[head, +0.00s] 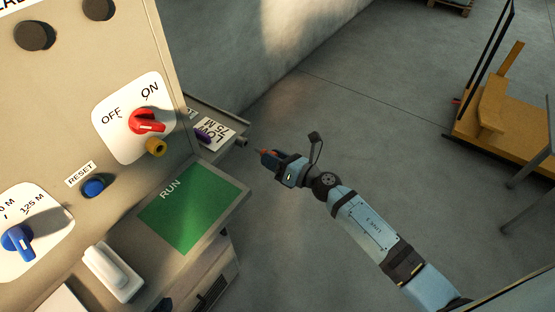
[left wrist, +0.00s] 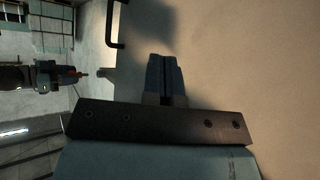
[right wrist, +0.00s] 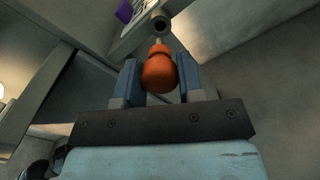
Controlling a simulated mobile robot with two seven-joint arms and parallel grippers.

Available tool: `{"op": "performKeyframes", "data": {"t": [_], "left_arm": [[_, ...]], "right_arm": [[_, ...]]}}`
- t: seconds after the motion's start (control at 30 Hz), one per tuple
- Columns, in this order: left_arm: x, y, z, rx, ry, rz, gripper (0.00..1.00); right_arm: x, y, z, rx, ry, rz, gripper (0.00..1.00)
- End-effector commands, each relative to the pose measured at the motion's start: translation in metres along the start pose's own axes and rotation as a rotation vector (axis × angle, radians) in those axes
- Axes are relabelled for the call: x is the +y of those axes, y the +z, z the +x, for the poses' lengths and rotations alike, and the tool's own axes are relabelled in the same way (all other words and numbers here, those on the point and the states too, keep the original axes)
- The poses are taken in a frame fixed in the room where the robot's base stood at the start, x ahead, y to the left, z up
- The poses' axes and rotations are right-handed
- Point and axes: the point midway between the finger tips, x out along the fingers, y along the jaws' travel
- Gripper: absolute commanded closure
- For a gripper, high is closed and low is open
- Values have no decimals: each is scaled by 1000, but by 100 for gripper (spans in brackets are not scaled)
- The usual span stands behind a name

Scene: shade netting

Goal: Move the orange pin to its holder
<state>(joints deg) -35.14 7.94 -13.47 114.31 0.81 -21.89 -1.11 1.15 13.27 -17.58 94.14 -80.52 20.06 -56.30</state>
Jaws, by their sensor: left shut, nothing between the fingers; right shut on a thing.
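The orange pin (right wrist: 159,72) is between the fingers of my right gripper (right wrist: 160,82), which is shut on its thick orange handle. Its thin tip points at a round grey tube end with a dark hole (right wrist: 161,23), seemingly the holder. I cannot tell whether the tip touches it. In the head view my right gripper (head: 270,157) is just right of the grey tube end (head: 241,142), on the bracket beside the panel. My left gripper (left wrist: 166,77) is shut and empty in the left wrist view, in front of a plain beige surface. It is not visible in the head view.
A purple piece (head: 203,136) lies by the white label (head: 217,132). The control panel has a red ON/OFF knob (head: 146,121), a blue reset button (head: 94,187) and a green RUN screen (head: 187,208). Open floor (head: 360,100) lies beyond.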

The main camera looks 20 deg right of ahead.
Motion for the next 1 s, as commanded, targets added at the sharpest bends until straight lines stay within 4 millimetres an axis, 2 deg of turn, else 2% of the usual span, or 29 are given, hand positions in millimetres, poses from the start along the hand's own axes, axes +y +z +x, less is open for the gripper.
{"op": "performKeyframes", "data": {"t": [0.3,1.0], "left_arm": [[0,-2,-1,3,0,0,100],[0,1,0,-2,0,0,100]], "right_arm": [[0,0,24,4,0,-1,100],[0,-1,31,4,-1,0,100]]}}
